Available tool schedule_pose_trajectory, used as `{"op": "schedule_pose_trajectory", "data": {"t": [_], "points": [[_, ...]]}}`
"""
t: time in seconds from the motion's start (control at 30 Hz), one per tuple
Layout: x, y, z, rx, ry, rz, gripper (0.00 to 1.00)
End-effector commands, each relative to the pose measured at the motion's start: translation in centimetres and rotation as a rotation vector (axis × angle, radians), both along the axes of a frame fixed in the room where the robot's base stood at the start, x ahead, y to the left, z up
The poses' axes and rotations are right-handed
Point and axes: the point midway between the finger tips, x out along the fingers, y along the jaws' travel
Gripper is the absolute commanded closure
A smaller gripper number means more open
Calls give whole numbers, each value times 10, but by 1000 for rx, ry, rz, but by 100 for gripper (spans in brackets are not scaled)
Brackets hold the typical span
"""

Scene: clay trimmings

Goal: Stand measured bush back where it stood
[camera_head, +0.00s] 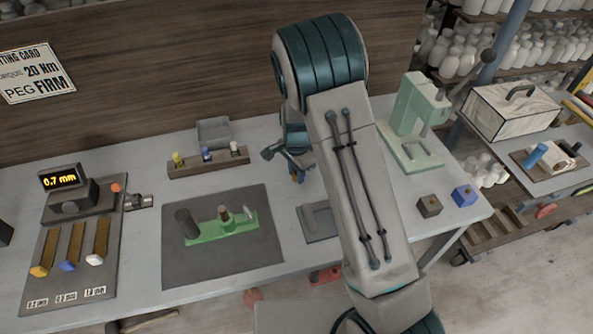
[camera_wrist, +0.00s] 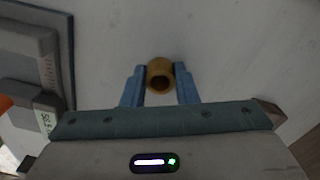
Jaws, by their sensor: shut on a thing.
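A brass-coloured hollow bush (camera_wrist: 160,74) is between the two blue fingers of my gripper (camera_wrist: 160,88) in the wrist view. Its open bore faces the camera, and pale tabletop shows beyond it. In the head view my gripper (camera_head: 296,172) is over the table, right of the peg rack and behind the small grey plate. The bush is too small there to make out clearly. A green fixture (camera_head: 205,232) lies on the dark mat (camera_head: 250,262). It carries a dark cylinder, a brownish upright piece and a pale piece.
A readout (camera_head: 63,178) shows 0.7 mm at the left, behind a board with several coloured knobs. A rack (camera_head: 208,166) holds coloured pegs. A grey plate (camera_head: 318,222), green press (camera_head: 412,115), dark block (camera_head: 428,206) and blue block (camera_head: 464,195) stand nearby.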

Motion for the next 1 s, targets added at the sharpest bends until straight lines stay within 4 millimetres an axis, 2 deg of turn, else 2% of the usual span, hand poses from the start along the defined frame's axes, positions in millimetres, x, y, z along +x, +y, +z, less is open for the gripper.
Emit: {"op": "schedule_pose_trajectory", "data": {"t": [0.17, 0.2, 0.27, 0.67, 0.77, 1.0], "points": [[0, 0, -4, 0, 0, 0, 100], [0, 0, -4, 0, 0, 0, 68], [0, 0, -3, 0, 0, 0, 52], [0, 0, 3, 1, -1, 1, 52], [1, 1, 16, 1, -4, 2, 52], [0, 1, 64, 1, -4, 3, 52]]}}
